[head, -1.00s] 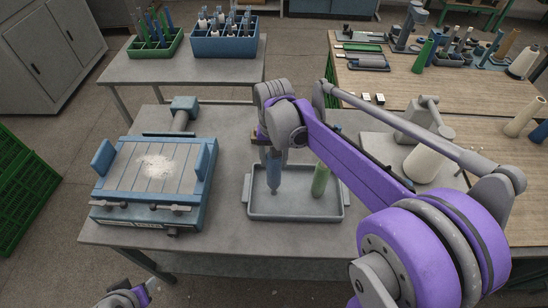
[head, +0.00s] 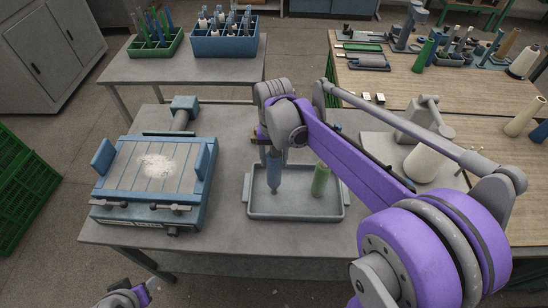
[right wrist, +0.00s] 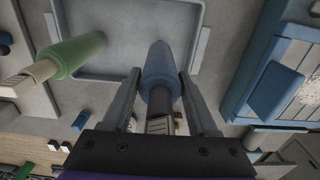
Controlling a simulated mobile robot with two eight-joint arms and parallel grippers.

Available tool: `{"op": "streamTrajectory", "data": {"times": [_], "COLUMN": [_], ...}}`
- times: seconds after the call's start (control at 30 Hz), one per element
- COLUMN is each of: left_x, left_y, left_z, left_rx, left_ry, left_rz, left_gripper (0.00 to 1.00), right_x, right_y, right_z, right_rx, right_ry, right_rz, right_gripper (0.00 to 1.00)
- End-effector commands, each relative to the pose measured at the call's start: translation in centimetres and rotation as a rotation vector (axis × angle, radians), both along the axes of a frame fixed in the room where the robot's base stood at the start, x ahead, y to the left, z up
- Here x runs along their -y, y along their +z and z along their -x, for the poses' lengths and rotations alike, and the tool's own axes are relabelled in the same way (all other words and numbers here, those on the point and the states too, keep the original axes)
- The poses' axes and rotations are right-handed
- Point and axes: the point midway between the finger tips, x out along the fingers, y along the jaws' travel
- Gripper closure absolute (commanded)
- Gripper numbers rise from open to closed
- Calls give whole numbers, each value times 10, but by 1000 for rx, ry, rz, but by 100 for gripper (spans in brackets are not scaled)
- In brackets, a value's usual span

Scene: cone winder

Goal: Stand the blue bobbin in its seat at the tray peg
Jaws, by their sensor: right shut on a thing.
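The blue bobbin (head: 273,175) is upright over the left part of the grey tray (head: 296,217) in the head view. My right gripper (head: 270,152) is shut on its upper part. In the right wrist view the blue bobbin (right wrist: 160,72) sits between the two fingers (right wrist: 160,98). I cannot tell whether its lower end touches the tray floor. The tray peg and seat under it are hidden. A green bobbin (head: 320,180) stands in the right part of the tray, apart from the blue one.
A blue machine with a slatted top (head: 190,190) stands left of the tray. A white cone (head: 425,163) stands on a grey fixture to the right. Green (head: 155,43) and blue (head: 225,45) crates of bobbins stand on the back table. The table front is clear.

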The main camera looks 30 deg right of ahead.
Motion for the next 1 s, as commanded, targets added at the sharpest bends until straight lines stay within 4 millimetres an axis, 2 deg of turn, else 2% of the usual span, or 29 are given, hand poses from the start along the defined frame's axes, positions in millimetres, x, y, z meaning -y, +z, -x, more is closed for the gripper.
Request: {"op": "streamTrajectory", "data": {"times": [1.0], "left_x": [0], "left_y": [-19], "left_z": [6], "left_rx": [-12], "left_ry": [0], "left_rz": [0], "left_gripper": [50], "right_x": [0], "right_y": [-25], "right_z": [0], "right_rx": [0], "right_ry": [0], "right_rz": [0], "right_gripper": [85]}}
